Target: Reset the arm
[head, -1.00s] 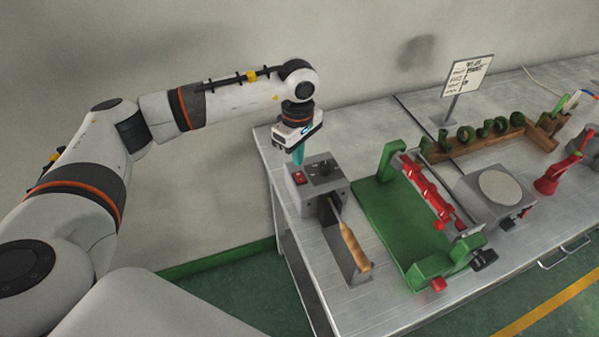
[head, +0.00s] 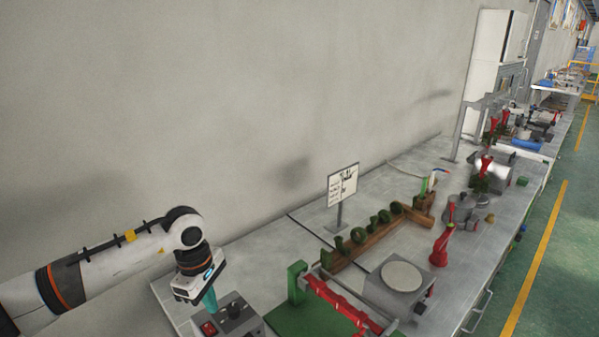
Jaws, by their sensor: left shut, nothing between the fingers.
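My left arm comes in from the lower left, and its gripper (head: 209,300) points down over the near left end of the metal workbench (head: 265,247). The fingers look teal and shut, with nothing seen between them. The gripper is just above or beside the grey control box (head: 236,316) with its red switch; whether they touch cannot be told. The box is cut off by the lower edge of the picture. My right arm and gripper are not in view.
Right of the gripper stand a green fixture (head: 297,284) with a red bar (head: 343,305), a grey round-topped device (head: 402,277), and a red-handled tool (head: 441,246). Behind are a wooden rack of green pieces (head: 379,232) and a sign (head: 342,185). A wall runs along the back.

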